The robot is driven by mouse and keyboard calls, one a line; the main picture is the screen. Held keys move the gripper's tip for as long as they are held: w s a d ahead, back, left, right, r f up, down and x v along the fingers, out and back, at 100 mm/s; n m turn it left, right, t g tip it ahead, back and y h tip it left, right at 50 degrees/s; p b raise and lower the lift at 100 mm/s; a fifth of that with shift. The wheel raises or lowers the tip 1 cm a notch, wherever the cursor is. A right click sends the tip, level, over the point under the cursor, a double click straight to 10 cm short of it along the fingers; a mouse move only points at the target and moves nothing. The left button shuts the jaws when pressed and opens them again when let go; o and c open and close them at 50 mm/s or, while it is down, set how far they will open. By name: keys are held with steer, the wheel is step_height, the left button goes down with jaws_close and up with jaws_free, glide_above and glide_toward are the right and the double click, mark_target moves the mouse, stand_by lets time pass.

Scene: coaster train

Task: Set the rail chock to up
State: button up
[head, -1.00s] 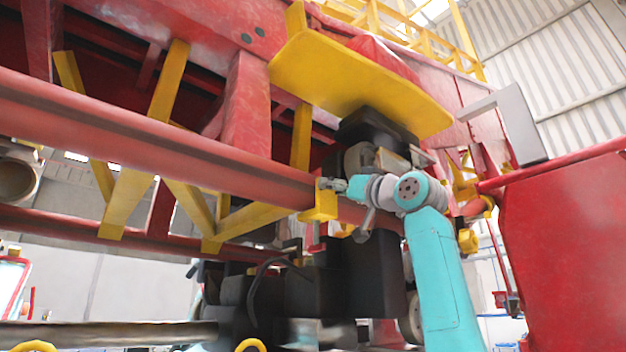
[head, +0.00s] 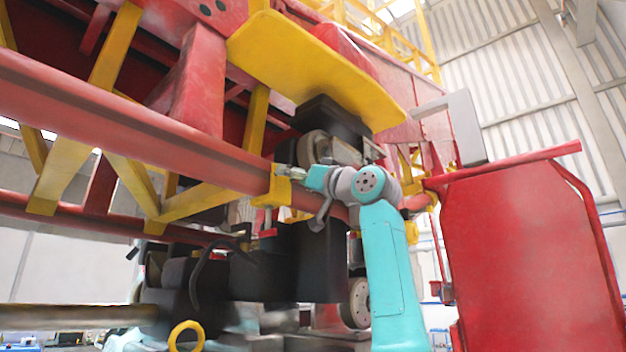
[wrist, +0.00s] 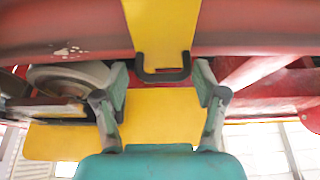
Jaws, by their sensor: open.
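The rail chock appears to be the yellow piece (head: 268,195) on the red rail in the head view. In the wrist view, a yellow plate (wrist: 160,30) crosses the red rail and ends in a black U-shaped handle (wrist: 163,76). My gripper (wrist: 161,74) is open, with one finger on each side of the handle and a gap on both sides. In the head view, my gripper (head: 287,171) is small and sits right beside the yellow piece; contact cannot be told there.
The long red rail (head: 140,145) runs across the left. A large yellow plate (head: 310,70) overhangs my arm. A black block (head: 320,260) stands below the rail. A red panel (head: 515,260) stands close on the right.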

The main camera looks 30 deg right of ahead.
steer(key=v, duration=1.1)
stand_by(0.3)
